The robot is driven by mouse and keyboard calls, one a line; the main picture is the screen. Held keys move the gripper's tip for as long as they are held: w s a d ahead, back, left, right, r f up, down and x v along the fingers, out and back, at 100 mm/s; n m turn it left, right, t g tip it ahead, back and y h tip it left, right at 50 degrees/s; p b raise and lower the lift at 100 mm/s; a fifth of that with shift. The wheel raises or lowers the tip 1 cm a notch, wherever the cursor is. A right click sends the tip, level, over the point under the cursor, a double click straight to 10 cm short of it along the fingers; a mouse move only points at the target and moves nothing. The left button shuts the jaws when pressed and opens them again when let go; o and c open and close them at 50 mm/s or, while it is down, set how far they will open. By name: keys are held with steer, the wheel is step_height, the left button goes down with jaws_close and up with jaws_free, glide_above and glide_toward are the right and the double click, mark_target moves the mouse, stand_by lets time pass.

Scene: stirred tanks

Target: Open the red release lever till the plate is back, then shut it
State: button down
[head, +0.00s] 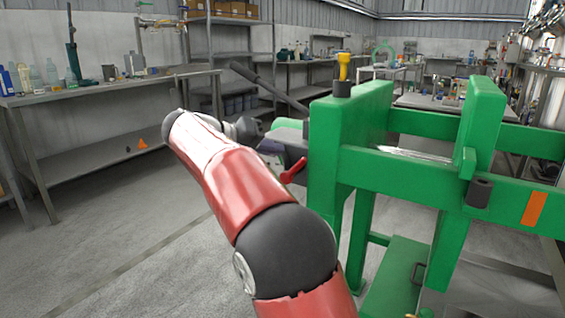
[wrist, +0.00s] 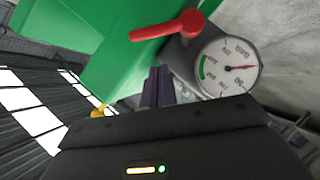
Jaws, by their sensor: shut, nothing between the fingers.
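The red release lever (head: 293,172) sticks out at the left side of the green press frame (head: 323,140). In the wrist view the red lever (wrist: 168,26) lies across the green body, its round hub beside a dial gauge (wrist: 227,67). My gripper (wrist: 158,88) is shut and empty, its dark fingers just below the lever and apart from it in that picture. In the head view my red arm partly hides the wrist, and the fingertips are hard to make out. Two green uprights stand apart on the frame; I cannot tell which one is the plate.
A long dark handle (head: 270,87) slants up behind my wrist. A yellow-topped fitting (head: 343,68) stands on the frame. A grey bench (head: 110,90) with bottles is at the left. The floor (head: 120,240) at left is clear.

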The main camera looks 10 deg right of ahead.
mark_target(296, 168)
steer(key=shift+s+d+f+b, duration=0.15)
steer(key=shift+s+d+f, duration=0.25)
steer(key=shift+d+f, duration=0.2)
steer(key=shift+s+d+f+b, duration=0.15)
steer(key=shift+s+d+f, duration=0.25)
steer(key=shift+d+f, duration=0.15)
steer(key=shift+s+d+f+m+t+y+b, duration=0.2)
steer(key=shift+s+m+t+y+b, duration=0.15)
steer(key=shift+b, duration=0.7)
steer(key=m+y+b, duration=0.1)
steer(key=b, duration=0.1)
steer(key=s+d+m+b, duration=0.1)
steer(key=b, duration=0.1)
steer(key=shift+f+t+y, duration=0.35)
steer(key=shift+f, duration=0.05)
steer(key=b, duration=0.2)
steer(key=d+m+t+y+b, duration=0.1)
steer(key=b, duration=0.1)
steer(key=shift+s+f, duration=0.2)
steer(key=shift+s, duration=0.15)
steer(key=shift+m+y, duration=0.25)
steer(key=shift+y, duration=0.05)
steer(key=shift+r, duration=0.1)
